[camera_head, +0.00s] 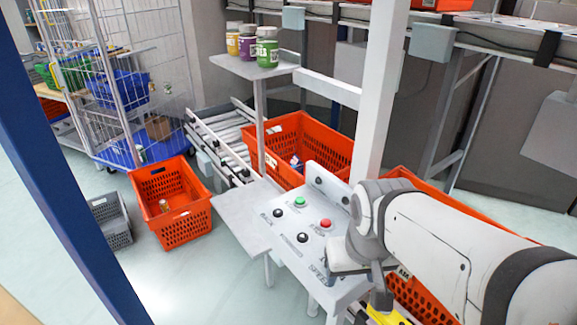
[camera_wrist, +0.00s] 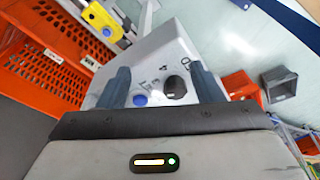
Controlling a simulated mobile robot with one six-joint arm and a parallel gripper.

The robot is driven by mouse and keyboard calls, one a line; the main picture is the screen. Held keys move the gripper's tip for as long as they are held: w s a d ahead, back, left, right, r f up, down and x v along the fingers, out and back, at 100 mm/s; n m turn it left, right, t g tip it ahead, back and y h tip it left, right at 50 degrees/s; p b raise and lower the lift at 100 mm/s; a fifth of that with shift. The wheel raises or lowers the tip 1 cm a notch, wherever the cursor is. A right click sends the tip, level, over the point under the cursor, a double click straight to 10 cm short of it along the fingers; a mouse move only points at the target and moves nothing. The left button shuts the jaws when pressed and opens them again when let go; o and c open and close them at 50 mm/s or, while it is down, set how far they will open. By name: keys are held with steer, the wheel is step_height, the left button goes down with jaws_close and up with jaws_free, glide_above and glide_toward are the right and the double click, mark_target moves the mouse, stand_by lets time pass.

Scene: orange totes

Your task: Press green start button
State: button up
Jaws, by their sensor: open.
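The green button (camera_head: 299,201) is on the sloped light grey control panel (camera_head: 283,243), near its upper edge, with a red button (camera_head: 325,222) to its lower right and black buttons (camera_head: 278,213) to its left and below. My arm reaches in from the right in the head view, and its wrist end is beside the panel's right side. In the wrist view my gripper (camera_wrist: 160,82) is open and empty, its two fingers apart over the panel. A dark knob (camera_wrist: 175,87) and a blue button (camera_wrist: 140,100) show between the fingers. I cannot make out the green button there.
A white post (camera_head: 378,95) rises behind the panel, close to my arm. Orange totes (camera_head: 170,205) stand on the floor and behind the panel. Jars (camera_head: 267,50) stand on a small shelf (camera_head: 253,67). A yellow box with a blue button (camera_wrist: 97,20) is at the upper left in the wrist view.

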steer(key=shift+c, duration=0.5)
jaws_close()
stand_by(0.3)
stand_by(1.0)
